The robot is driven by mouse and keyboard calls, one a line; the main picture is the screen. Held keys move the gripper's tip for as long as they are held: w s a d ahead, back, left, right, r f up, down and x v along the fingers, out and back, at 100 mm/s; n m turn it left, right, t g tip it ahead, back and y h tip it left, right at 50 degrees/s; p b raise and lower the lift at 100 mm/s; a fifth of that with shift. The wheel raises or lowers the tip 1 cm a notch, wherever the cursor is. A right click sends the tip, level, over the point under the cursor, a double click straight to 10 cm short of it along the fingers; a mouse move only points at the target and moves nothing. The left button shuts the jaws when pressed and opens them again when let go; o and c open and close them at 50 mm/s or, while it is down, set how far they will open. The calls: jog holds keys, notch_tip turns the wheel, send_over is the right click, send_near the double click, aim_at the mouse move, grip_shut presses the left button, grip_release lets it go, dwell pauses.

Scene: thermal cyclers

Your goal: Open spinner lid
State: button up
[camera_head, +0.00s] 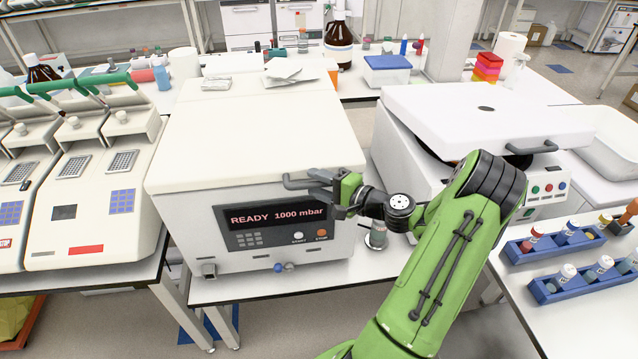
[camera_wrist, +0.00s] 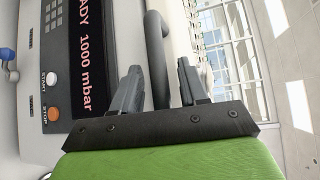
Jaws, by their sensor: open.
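The spinner (camera_head: 180,225) is a white box with a display reading READY 1000 mbar. Its cream lid (camera_head: 245,140) lies shut on top. A dark grey bar handle (camera_head: 298,182) sticks out from the lid's front edge, right of its middle. My gripper (camera_head: 322,184) is at the right end of this handle, with its fingers open. In the wrist view, the handle (camera_wrist: 155,50) runs between the two spread fingers of my gripper (camera_wrist: 160,85), closer to the left finger. Whether a finger touches it I cannot tell.
A second white machine (camera_head: 415,165) with a slightly raised lid (camera_head: 480,115) stands to the right. Thermal cyclers (camera_head: 95,200) stand close on the left. Packets (camera_head: 285,70) lie on the back of the spinner's lid. Blue tube racks (camera_head: 590,282) are on the right bench.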

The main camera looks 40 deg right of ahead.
grip_shut()
dwell(0.3)
